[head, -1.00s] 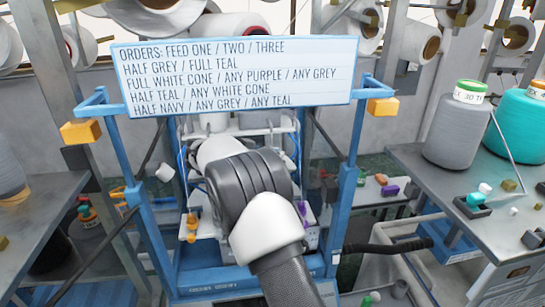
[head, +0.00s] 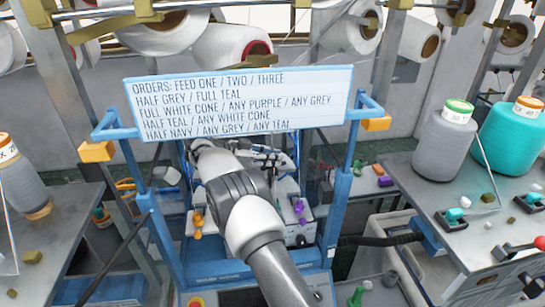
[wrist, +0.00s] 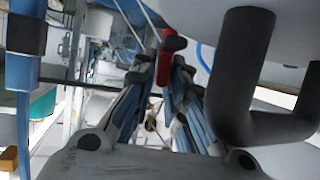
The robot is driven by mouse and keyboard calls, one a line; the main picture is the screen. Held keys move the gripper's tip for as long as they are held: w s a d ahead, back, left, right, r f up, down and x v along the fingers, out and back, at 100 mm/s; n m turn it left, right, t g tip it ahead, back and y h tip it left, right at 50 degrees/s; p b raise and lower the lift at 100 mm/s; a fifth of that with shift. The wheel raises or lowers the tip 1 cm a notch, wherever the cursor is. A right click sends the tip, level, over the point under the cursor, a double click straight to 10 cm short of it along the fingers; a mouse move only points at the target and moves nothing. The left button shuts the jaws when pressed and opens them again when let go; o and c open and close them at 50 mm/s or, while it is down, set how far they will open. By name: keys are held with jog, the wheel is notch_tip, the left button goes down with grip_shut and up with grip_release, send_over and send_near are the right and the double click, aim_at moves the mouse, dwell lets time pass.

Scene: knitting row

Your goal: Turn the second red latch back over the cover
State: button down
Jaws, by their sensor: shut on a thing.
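A red latch (wrist: 165,58) shows in the wrist view between the dark fingertips of my gripper (wrist: 160,62). The gripper is shut on it. I cannot tell from these frames whether this is the second latch. In the head view my gripper (head: 268,157) is small, behind my arm, inside the blue frame under the sign. No red latch can be made out there; my arm hides much of the machine. The cover cannot be told apart clearly in either view. In the wrist view a large pale body with a thick dark handle (wrist: 235,90) is close on the right.
The orders sign (head: 240,100) hangs across the blue frame (head: 140,175), close above my arm. Blue posts stand on both sides. The right table (head: 440,190) carries a grey cone (head: 443,145), a teal cone (head: 515,138) and small parts. A grey cone (head: 20,180) stands at left.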

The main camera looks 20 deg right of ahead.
jog(key=c, duration=1.7)
grip_release()
jog(key=v, duration=1.2)
jog(key=shift+f, duration=0.1)
